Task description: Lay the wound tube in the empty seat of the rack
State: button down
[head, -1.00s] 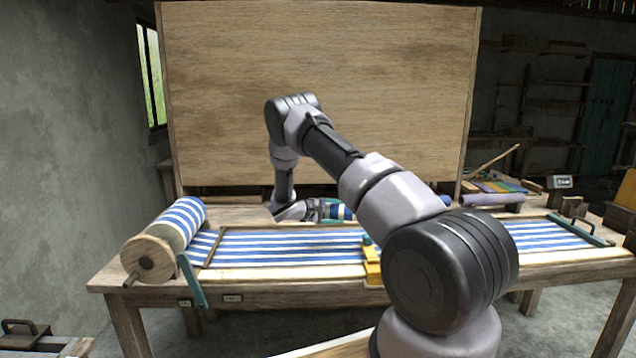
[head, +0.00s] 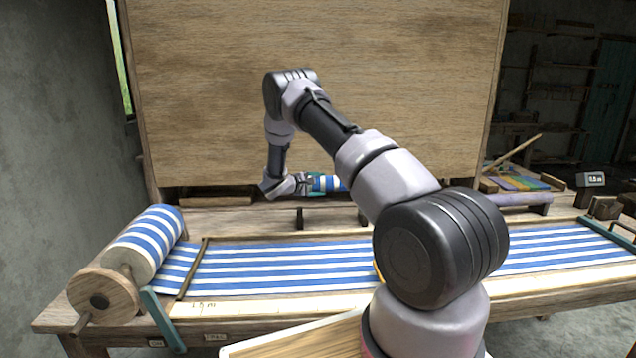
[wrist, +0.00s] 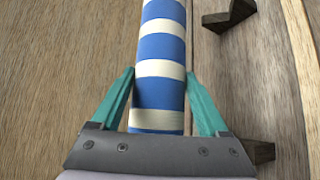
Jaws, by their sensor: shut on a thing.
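The wound tube (wrist: 160,50) is a roll with blue and white bands. In the wrist view it runs lengthwise between the teal fingers of my gripper (wrist: 160,80), which is shut on it near one end. In the head view my gripper (head: 307,184) holds the tube (head: 328,183) crosswise, in front of the large wooden board. Two dark brackets with no tube on them, seemingly the rack's empty seat, show at the right of the wrist view (wrist: 228,14). In the head view they stand below the tube (head: 299,218). The tube is apart from them; my arm hides its right end.
The loom carries striped cloth (head: 280,268) and a cloth roll (head: 145,245) at left. The tall wooden board (head: 220,90) stands behind. A greyish tube (head: 520,199) and a small display box (head: 590,180) lie at right. My arm covers the middle right of the loom.

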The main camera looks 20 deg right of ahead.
jog(key=shift+f, duration=5.15)
grip_release()
jog(key=shift+s+a, duration=0.1)
jog(key=v, duration=1)
jog(key=shift+a, duration=0.25)
jog(key=shift+s, duration=0.1)
